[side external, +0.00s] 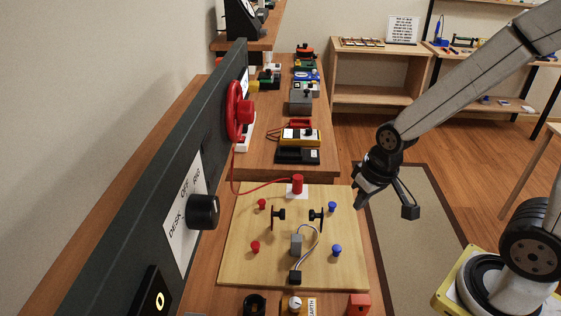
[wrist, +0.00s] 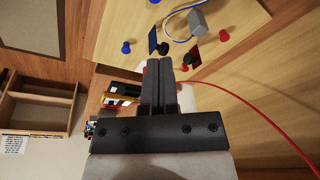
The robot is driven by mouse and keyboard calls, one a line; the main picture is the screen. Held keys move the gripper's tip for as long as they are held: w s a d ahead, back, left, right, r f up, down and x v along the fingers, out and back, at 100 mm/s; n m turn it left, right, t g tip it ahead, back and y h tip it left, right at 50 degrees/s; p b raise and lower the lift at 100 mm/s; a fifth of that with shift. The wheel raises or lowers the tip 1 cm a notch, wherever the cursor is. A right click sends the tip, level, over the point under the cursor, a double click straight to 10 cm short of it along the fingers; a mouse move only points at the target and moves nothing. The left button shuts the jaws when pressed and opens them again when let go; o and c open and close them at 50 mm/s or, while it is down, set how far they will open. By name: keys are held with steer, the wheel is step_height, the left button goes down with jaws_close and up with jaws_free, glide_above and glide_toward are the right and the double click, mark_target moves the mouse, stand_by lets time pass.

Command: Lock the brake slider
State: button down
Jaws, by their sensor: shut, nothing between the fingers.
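I cannot pick out a brake slider for certain in either view. A dark upright panel (side external: 150,190) on the left carries a red wheel (side external: 236,112), a black knob (side external: 203,211) beside a label reading "DESK OFF ROO" in part, and a black switch (side external: 153,294) with a yellow mark. My gripper (side external: 362,196) hangs in the air right of the wooden board (side external: 240,262), apart from the panel. In the wrist view my gripper's fingers (wrist: 159,64) are together and empty, with the board (wrist: 120,25) beyond them.
A red block (side external: 358,304) sits at the front.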

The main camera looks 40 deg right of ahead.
steer(key=w+m+y, duration=0.2)
steer(key=m, duration=0.3)
steer(key=m+t+y, duration=0.8)
steer(key=m, duration=1.3)
glide_toward(248, 98)
step_height(248, 98, down, 3)
steer(key=s+d, duration=0.2)
steer(key=d, duration=0.1)
steer(key=shift+a, duration=0.15)
steer(key=shift+w+a+r, duration=0.2)
steer(key=shift+w+a, duration=1.45)
steer(key=shift+w+a+r, duration=0.2)
steer(key=shift+w+a, duration=1.45)
steer(key=shift+a, duration=0.05)
